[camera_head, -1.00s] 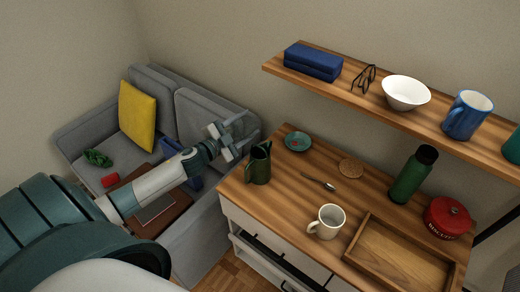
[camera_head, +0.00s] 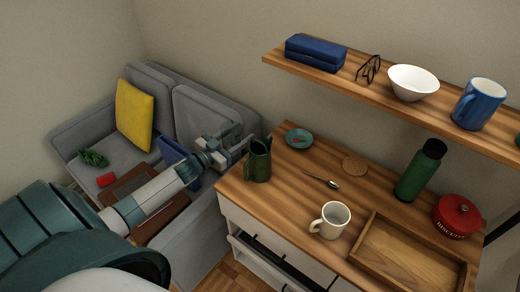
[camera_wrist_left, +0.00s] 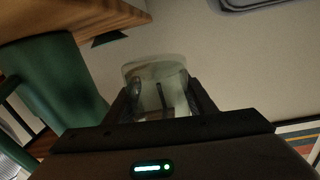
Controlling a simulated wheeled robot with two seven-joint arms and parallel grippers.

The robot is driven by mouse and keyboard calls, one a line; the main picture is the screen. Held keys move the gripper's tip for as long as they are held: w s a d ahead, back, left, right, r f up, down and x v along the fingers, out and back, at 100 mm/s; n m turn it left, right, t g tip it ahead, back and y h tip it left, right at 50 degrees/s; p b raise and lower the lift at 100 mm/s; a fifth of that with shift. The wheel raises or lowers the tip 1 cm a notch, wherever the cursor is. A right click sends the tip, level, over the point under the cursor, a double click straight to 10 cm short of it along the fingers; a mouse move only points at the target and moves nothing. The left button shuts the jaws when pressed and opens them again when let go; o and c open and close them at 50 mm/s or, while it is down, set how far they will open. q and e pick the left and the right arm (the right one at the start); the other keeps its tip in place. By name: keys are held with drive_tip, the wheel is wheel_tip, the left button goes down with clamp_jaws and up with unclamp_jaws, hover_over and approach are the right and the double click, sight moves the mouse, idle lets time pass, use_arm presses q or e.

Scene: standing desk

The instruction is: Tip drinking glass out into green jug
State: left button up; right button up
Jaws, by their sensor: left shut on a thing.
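The dark green jug (camera_head: 258,163) stands upright at the left end of the wooden desk. My left gripper (camera_head: 240,146) is just left of it, close to its rim. The gripper is shut on the clear drinking glass (camera_wrist_left: 157,82), which shows between the fingers in the left wrist view. In the head view the glass is hard to make out, and its contents cannot be told. A large green shape (camera_wrist_left: 62,82), likely the jug, is left of the glass in the wrist view. My right gripper is not in view.
A shelf (camera_head: 350,83) hangs above. A grey sofa (camera_head: 200,110) stands left.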

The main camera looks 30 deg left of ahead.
use_arm(q)
drive_tip(key=shift+a+f+n, duration=0.15)
drive_tip(key=shift+a+n, duration=0.1)
drive_tip(key=shift+n, duration=0.35)
